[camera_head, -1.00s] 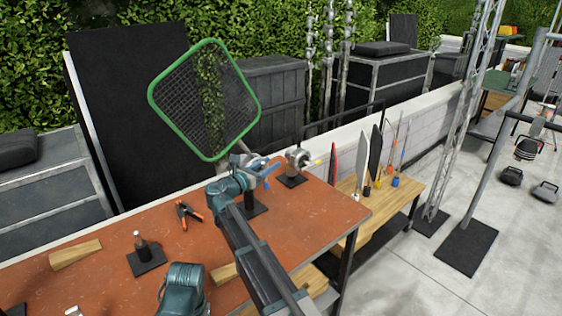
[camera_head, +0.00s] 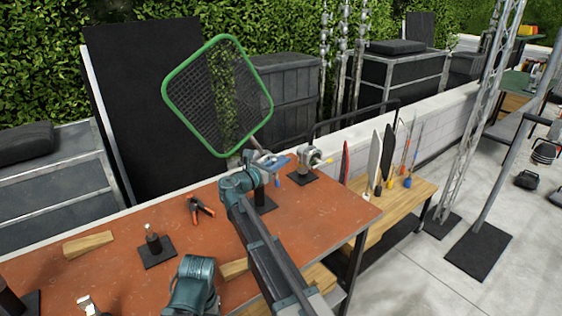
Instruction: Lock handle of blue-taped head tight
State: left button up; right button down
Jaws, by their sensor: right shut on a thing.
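A metal grip head with blue on it (camera_head: 272,159) stands on a post with a dark base plate near the far right of the orange-brown table. A blue handle end (camera_head: 278,182) hangs below it. A green-framed mesh (camera_head: 219,95) rises tilted above, its thin rod running down to the head. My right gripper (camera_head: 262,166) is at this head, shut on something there. My own wrist hides much of the post, and the fingertips are too small to tell exactly what they grip.
A second metal head with yellow (camera_head: 309,157) stands close to the right. Orange-handled pliers (camera_head: 200,210), a wooden wedge (camera_head: 88,244) and a short post on a black plate (camera_head: 154,245) lie left on the table (camera_head: 120,275). A lower wooden bench (camera_head: 408,197) holds several coloured flags.

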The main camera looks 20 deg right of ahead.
notch_tip(320, 180, down, 6)
jog(key=d+m+g+y+p, duration=0.1)
jog(key=g+y+p, duration=0.5)
jog(key=y+p, duration=0.9)
jog(key=shift+w+d+m+g, duration=0.15)
jog(key=shift+w+m+g, duration=0.05)
jog(key=shift+m+g, duration=0.25)
jog(key=c, duration=0.8)
grip_release()
jog(key=shift+c, duration=0.2)
jog(key=shift+r, duration=0.1)
